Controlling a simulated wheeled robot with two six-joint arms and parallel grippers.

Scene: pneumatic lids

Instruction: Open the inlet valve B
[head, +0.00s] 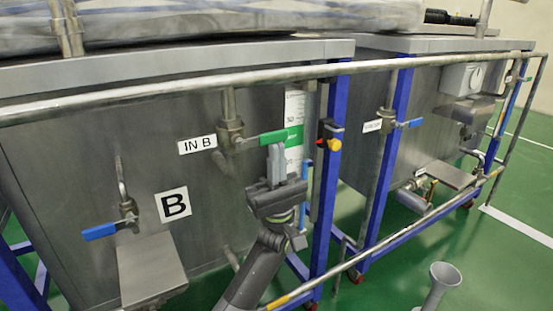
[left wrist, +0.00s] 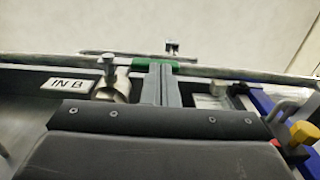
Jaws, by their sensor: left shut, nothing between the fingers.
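The IN B valve (head: 230,136) sits on a vertical pipe on the front of tank B. Its green handle (head: 256,141) points right, crosswise to the pipe. My left gripper (head: 275,149) is shut and empty, with its fingertips at the handle's outer part, just below it. In the left wrist view the shut fingers (left wrist: 160,72) reach up to the green handle (left wrist: 142,64), and the valve body (left wrist: 113,85) is to their left. I cannot tell whether fingers and handle touch. The IN B label (head: 197,146) is left of the valve. My right gripper is not in view.
A long horizontal rail (head: 180,88) runs above the valve. A blue post (head: 328,190) with a yellow knob (head: 333,144) stands right of my gripper. A blue-handled valve (head: 100,231) is lower left. A second tank with another blue-handled valve (head: 412,123) is at right.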

